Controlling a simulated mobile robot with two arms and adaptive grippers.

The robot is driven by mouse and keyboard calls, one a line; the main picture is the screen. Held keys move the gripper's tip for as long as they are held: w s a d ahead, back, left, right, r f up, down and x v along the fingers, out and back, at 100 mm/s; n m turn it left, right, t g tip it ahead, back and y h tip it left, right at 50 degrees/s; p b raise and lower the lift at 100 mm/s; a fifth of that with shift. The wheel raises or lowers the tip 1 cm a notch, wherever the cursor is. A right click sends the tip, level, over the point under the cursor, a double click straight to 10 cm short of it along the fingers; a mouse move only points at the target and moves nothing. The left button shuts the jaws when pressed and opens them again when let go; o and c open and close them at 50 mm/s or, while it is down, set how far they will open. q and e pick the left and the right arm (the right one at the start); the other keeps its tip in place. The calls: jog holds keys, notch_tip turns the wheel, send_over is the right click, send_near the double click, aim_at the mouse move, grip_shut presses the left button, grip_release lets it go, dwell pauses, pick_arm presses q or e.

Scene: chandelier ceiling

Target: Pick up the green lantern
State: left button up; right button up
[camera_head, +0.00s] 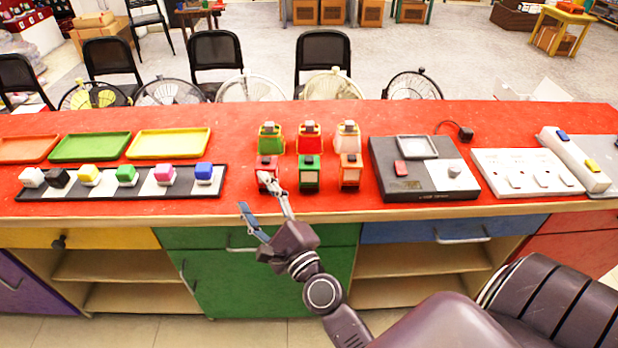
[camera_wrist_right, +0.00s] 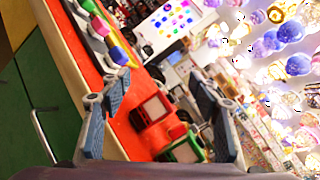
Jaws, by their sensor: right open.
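Two lanterns show green in the head view. One is the front-row middle lantern (camera_head: 309,174), with a green frame and pale panel. The other is at the back left, a green-paned lantern (camera_head: 270,139) with a yellow base. A red lantern (camera_head: 267,164) stands at the front left, partly covered by a finger of my right gripper (camera_head: 254,192). The right gripper is open and empty at the counter's front edge, left of the front green lantern. In the right wrist view, a red lantern (camera_wrist_right: 152,109) shows between the fingers, and a green lantern (camera_wrist_right: 187,151) is near the right finger. My left gripper is out of view.
A red lantern (camera_head: 309,138), a white lantern (camera_head: 346,137) and an orange lantern (camera_head: 350,172) stand close by on the red counter (camera_head: 230,122). Coloured cubes on a black-and-white board (camera_head: 195,188) lie to the left. A dark device (camera_head: 424,182) stands to the right.

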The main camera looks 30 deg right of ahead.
aim_at(309, 175)
jog(key=d+f+m+g+h, duration=0.1)
jog(key=d+m+h, duration=0.2)
jog(key=d+m, duration=0.1)
jog(key=d+f+m+g+h, duration=0.1)
jog(key=d+f+m+h, duration=0.1)
jog(key=d+m+h, duration=0.2)
jog(key=d+f+m+g+h, duration=0.2)
jog(key=d+m+h, duration=0.1)
jog(key=m, duration=0.5)
jog(key=shift+s+d+f, duration=0.1)
jog(key=shift+s+d, duration=0.1)
jog(key=shift+d, duration=0.25)
jog(key=shift+s+d, duration=0.15)
jog(key=shift+d, duration=0.3)
jog(key=shift+w+d+f+m, duration=0.1)
jog(key=shift+d+f+m, duration=0.15)
jog(key=shift+m, duration=0.25)
jog(key=x, duration=0.2)
jog(key=p+x, duration=0.1)
jog(key=x, duration=0.4)
jog(key=shift+w+d+r, duration=0.15)
jog(key=shift+d+r, duration=0.15)
jog(key=shift+c, duration=0.6)
jog(key=shift+r, duration=0.1)
grip_shut()
